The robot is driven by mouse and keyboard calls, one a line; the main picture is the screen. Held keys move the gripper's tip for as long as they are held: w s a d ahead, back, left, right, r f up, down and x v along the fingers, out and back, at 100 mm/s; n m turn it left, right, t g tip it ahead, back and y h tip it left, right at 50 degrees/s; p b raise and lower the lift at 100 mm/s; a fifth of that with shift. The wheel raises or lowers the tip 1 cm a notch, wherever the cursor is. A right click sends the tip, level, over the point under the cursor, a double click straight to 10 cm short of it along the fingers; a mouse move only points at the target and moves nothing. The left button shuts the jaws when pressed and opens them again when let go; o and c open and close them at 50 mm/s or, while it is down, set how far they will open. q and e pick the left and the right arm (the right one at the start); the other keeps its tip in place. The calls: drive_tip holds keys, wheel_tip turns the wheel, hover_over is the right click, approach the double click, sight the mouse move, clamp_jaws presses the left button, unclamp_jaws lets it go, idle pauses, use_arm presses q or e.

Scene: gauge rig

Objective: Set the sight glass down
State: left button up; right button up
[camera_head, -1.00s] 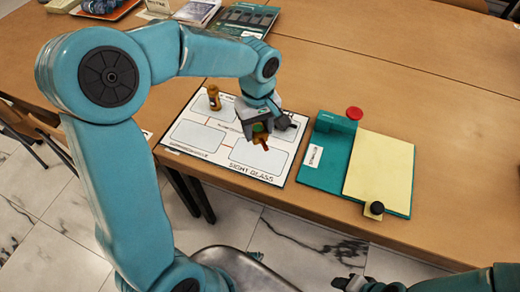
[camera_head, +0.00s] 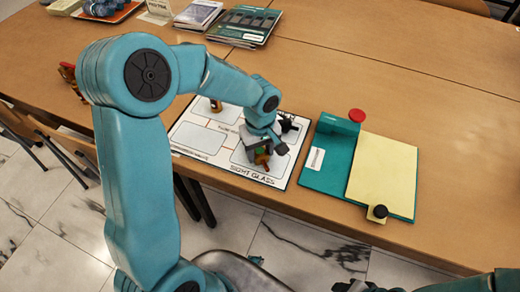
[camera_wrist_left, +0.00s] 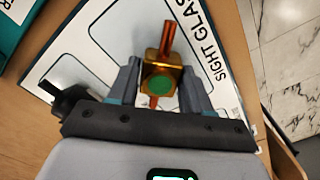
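The sight glass (camera_head: 262,158) is a brass block with a green round window and copper pipe ends. It also shows in the left wrist view (camera_wrist_left: 162,82). My left gripper (camera_head: 260,147) points down over the mat's lower right box, labelled SIGHT GLASS. In the left wrist view, its two fingers (camera_wrist_left: 162,90) lie close against both sides of the brass block, shut on it. The sight glass is at or just above the white mat (camera_head: 195,139); contact below is hidden. Of my right gripper (camera_head: 352,286), only a dark part shows at the bottom edge.
A teal board (camera_head: 326,182) with a cream pad (camera_head: 383,175), red knob (camera_head: 357,115) and black knob (camera_head: 380,211) stands right of the mat. Another brass fitting (camera_head: 216,105) stands on the mat's back part. Books (camera_head: 245,25) lie behind. The table's right side is clear.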

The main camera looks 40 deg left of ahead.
sight(260, 151)
use_arm(q)
drive_tip(key=shift+o, duration=1.4)
drive_tip(key=shift+r, duration=0.1)
drive_tip(key=shift+r+p, duration=0.2)
drive_tip(key=shift+p, duration=0.1)
wheel_tip(260, 151, up, 12)
drive_tip(key=p, duration=0.1)
drive_tip(key=shift+f, duration=0.15)
